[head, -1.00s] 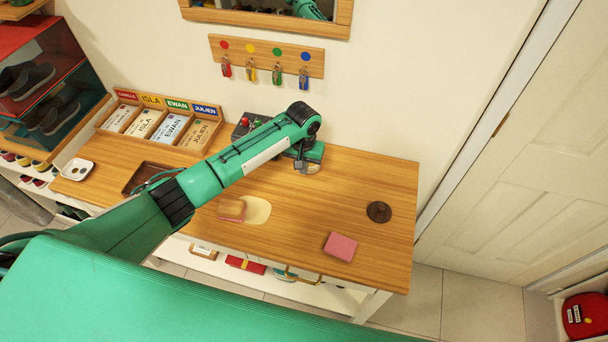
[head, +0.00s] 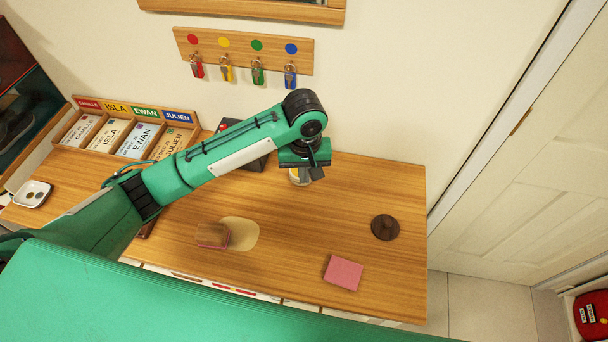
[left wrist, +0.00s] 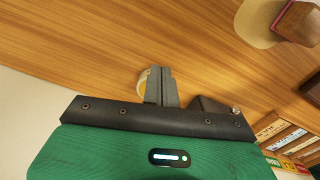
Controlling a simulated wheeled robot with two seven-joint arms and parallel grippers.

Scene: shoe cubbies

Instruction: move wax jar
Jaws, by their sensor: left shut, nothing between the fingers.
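A small pale jar with a yellowish top, which looks like the wax jar (head: 296,178), stands near the back of the wooden table, mostly hidden by my left gripper. In the left wrist view only a rim of the jar (left wrist: 142,84) shows beside the fingers. My left gripper (head: 316,172) is over or right beside the jar, fingers together and holding nothing. Its closed fingers also show in the left wrist view (left wrist: 161,72). I cannot tell whether they touch the jar. My right gripper is not in view.
A brush (head: 211,236) lies by a pale patch (head: 241,233). A pink block (head: 343,273) and dark round lid-like disc (head: 385,227) are at right. A labelled card rack (head: 105,130) stands at back left. The table's right part is mostly clear.

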